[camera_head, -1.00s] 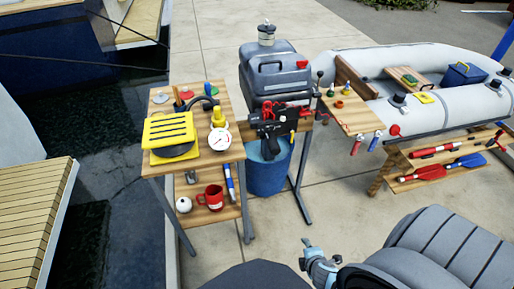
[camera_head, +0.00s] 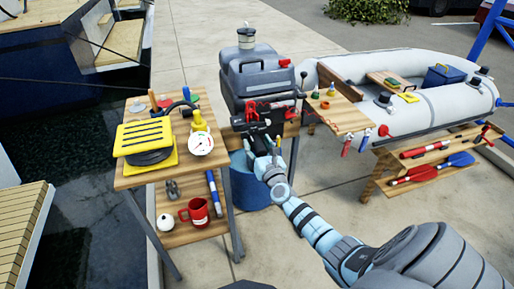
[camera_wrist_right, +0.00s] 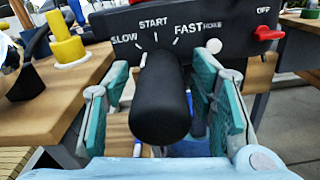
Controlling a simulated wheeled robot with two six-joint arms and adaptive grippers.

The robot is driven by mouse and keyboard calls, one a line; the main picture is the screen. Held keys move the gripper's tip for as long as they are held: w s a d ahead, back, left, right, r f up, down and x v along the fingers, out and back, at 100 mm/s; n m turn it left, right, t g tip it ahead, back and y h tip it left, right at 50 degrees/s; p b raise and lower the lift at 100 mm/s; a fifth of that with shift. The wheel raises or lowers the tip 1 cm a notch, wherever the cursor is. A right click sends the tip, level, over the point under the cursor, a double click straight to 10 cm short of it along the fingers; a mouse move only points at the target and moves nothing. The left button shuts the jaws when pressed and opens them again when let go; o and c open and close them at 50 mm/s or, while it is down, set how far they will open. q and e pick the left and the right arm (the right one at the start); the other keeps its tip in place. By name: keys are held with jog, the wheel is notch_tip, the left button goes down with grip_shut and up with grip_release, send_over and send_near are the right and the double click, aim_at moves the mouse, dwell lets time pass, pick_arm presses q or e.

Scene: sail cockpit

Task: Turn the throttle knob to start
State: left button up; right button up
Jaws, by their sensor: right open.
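The throttle knob, a black cylindrical grip (camera_wrist_right: 160,100), points toward the camera in the right wrist view. It sits below the white SLOW, START and FAST marks on a dark panel (camera_wrist_right: 110,25). I cannot make out a pointer on the knob. My right gripper (camera_wrist_right: 162,78) is open, with one teal-padded finger on each side of the knob and a visible gap on both sides. In the head view my right gripper (camera_head: 268,163) is at the front of the grey outboard motor (camera_head: 258,80) and hides the knob. My left gripper is not in view.
A red switch (camera_wrist_right: 268,33) by OFF and a pale choke knob (camera_wrist_right: 214,46) are on the panel. A wooden side table (camera_head: 140,176) with a gauge (camera_head: 201,144) and red mug (camera_head: 195,212) stands left. A shelf (camera_head: 345,114) and grey inflatable boat (camera_head: 440,112) are right.

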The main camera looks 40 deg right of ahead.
jog(key=shift+w+d, duration=0.15)
jog(key=shift+w, duration=0.15)
jog(key=c, duration=1.1)
jog(key=shift+c, duration=0.2)
jog(key=shift+m, duration=0.4)
jog(key=m+b, duration=0.1)
jog(key=m, duration=0.2)
jog(key=shift+f+b, duration=0.1)
jog(key=shift+b, duration=0.2)
jog(key=shift+m+b, duration=0.6)
jog(key=shift+m, duration=1.4)
